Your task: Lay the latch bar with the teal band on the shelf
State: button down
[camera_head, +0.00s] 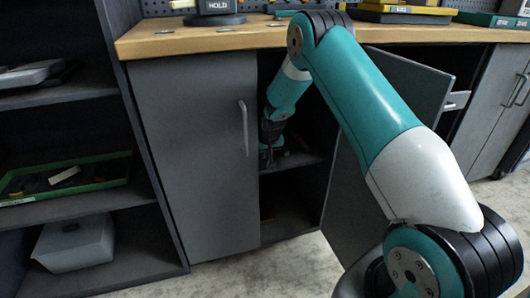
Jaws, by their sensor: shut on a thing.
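My arm reaches over into the open cabinet below the wooden worktop. My gripper (269,157) is small and dark in the opening, pointing down, just above or at the inner shelf (300,160). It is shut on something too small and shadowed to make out. I cannot pick out a latch bar with a teal band for certain; the teal near the jaws may be my own wrist. Whether the held thing touches the shelf cannot be told.
The left cabinet door (195,165) is shut, with a bar handle. The right door (410,85) stands open behind my arm. A dark rack at left holds a green tray (65,180) and a grey box (75,243). The worktop (215,40) carries several items.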

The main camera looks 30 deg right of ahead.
jog(key=shift+f, duration=0.35)
dwell(0.3)
jog(key=c, duration=1)
grip_release()
